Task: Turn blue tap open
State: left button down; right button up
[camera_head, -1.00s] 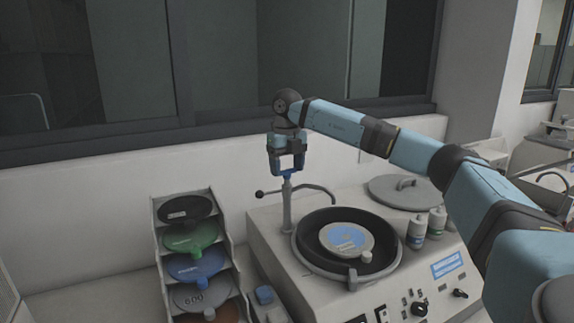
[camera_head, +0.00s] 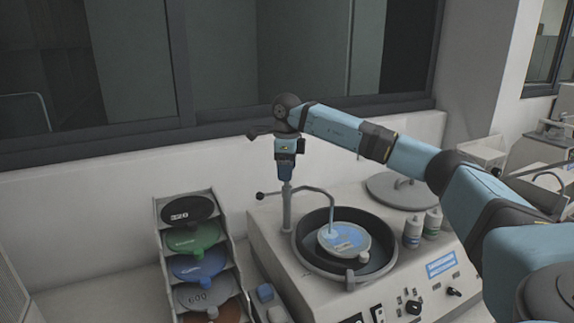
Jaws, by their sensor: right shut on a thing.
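The blue tap (camera_head: 286,173) sits on top of the grey upright post at the back left of the machine. My right gripper (camera_head: 286,166) comes down over it from above and is shut on it; the fingers hide most of the tap. A thin spout (camera_head: 326,196) runs from the post, and its end hangs over the disc in the round bowl. A pale blue streak that looks like water shows below the spout end, onto the disc (camera_head: 344,240). My left gripper is not in view.
The grey machine (camera_head: 265,236) has a dark round bowl (camera_head: 304,258), two small bottles (camera_head: 432,223) and a lid (camera_head: 402,191) at its right. A rack (camera_head: 158,240) of coloured discs stands left. A wall and window lie close behind.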

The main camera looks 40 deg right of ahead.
jog(key=n, duration=0.2)
jog(key=shift+r+n+p, duration=0.1)
jog(key=shift+n+p, duration=0.2)
jog(key=shift+n, duration=0.1)
jog(key=n, duration=0.3)
jog(key=shift+n+p, duration=0.3)
jog(key=shift+n, duration=0.1)
jog(key=o, duration=0.9)
jog(key=shift+r+b, duration=0.5)
jog(key=shift+r, duration=6.4)
jog(key=shift+f, duration=0.15)
